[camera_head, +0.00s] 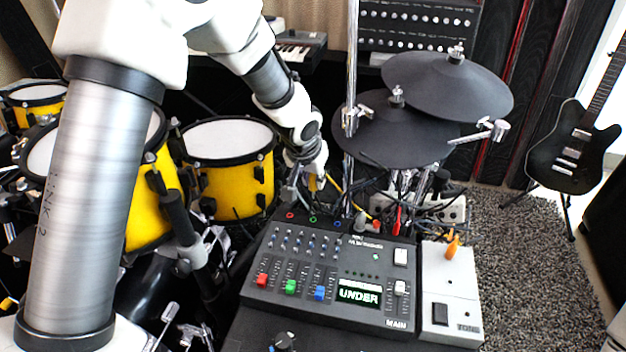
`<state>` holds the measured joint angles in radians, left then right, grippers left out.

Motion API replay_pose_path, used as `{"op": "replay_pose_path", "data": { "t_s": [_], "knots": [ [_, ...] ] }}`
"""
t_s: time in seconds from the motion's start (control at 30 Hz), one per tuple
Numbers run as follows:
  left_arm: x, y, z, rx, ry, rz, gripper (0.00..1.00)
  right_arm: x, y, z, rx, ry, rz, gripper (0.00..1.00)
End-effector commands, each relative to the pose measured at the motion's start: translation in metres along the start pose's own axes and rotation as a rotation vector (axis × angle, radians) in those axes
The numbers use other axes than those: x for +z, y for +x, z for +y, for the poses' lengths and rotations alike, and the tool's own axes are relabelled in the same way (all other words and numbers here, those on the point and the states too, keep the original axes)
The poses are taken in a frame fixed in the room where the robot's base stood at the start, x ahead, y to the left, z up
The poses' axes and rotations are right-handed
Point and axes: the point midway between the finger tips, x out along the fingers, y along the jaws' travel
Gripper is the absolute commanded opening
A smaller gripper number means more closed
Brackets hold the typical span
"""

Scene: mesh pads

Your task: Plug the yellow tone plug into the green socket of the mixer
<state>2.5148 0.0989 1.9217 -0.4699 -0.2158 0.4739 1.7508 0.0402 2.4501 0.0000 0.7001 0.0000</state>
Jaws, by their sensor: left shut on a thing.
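The mixer (325,265) is a dark grey box with knobs, faders and a display reading "UNDER". Along its back edge are small coloured socket rings: red, green and blue. The green socket (313,219) is the middle of these three and looks empty. My left gripper (311,180) is shut on the yellow tone plug (313,184), just behind and above the mixer's back edge. The plug is small and partly hidden by the fingers; it looks apart from the socket. My right gripper is not in view.
Red and white plugs and tangled cables (400,205) crowd behind the mixer. Black cymbals (395,130) on chrome stands rise beside my gripper. Yellow drums (230,180) stand left.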

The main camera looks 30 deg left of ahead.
Motion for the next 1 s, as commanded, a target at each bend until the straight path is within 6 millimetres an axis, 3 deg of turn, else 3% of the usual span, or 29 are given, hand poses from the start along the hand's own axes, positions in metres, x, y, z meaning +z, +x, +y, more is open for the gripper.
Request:
{"op": "replay_pose_path", "data": {
  "t_s": [0.53, 1.0],
  "knots": [
    [0.022, 0.049, 0.001, 0.001, 0.000, 0.001, 0.00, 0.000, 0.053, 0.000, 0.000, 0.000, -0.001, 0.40],
    [0.023, 0.054, 0.001, 0.001, 0.000, 0.001, 0.00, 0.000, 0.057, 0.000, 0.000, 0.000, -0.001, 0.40]
  ]
}}
